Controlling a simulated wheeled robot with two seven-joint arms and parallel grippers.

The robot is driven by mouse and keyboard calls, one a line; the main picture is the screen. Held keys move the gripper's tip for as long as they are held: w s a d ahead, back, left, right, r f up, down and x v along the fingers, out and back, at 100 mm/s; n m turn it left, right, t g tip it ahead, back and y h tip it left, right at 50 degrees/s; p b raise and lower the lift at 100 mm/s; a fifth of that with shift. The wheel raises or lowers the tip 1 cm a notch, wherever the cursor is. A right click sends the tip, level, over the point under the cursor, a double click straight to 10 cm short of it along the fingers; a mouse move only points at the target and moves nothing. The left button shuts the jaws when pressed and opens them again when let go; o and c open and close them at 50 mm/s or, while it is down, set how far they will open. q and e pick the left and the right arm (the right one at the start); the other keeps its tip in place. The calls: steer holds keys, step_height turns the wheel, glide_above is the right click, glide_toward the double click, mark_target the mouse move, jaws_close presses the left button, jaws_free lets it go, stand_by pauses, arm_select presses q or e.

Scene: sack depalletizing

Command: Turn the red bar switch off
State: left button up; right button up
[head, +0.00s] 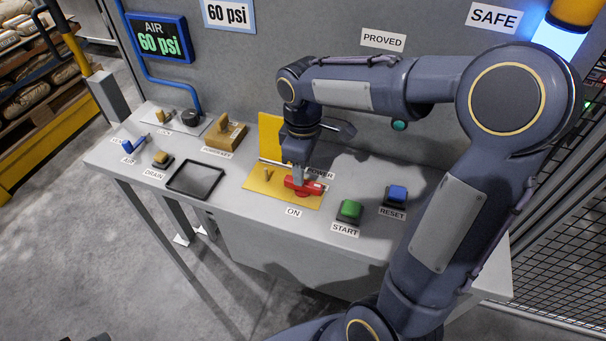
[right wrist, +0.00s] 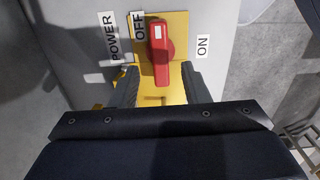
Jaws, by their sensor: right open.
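The red bar switch (head: 309,188) sits on a yellow plate (head: 256,184) on the grey console. It also shows in the right wrist view (right wrist: 159,50), with OFF and POWER labels to its left and an ON label (right wrist: 202,46) to its right. The bar runs up and down there, between the OFF and ON sides. My right gripper (head: 297,176) is over the switch and points down. In the wrist view its open fingers (right wrist: 160,72) stand either side of the bar's near end, with gaps visible. Contact cannot be told. My left gripper is not in view.
A yellow upright flap (head: 270,137) stands behind the switch. The green START button (head: 349,210) and blue RESET button (head: 396,195) are to the right. The wall panel reads 60 psi.

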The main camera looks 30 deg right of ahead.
mark_target(305, 183)
steer(key=shift+r, duration=1.85)
steer(key=shift+s+r, duration=0.15)
steer(key=shift+s, duration=0.2)
steer(key=s+a+f+m+t+y, duration=0.1)
steer(key=s+a+m+t+y, duration=0.1)
steer(key=s+m, duration=0.3)
steer(key=s+a+m+t+y, duration=0.1)
steer(key=s+m, duration=0.4)
steer(key=s, duration=0.6)
steer(key=a+t, duration=0.1)
steer(key=t, duration=0.1)
steer(key=shift+s+a+f+t+y, duration=0.2)
steer(key=shift+s+f+t+y, duration=0.1)
steer(key=shift+s+f+y, duration=0.1)
steer(key=shift+r, duration=0.1)
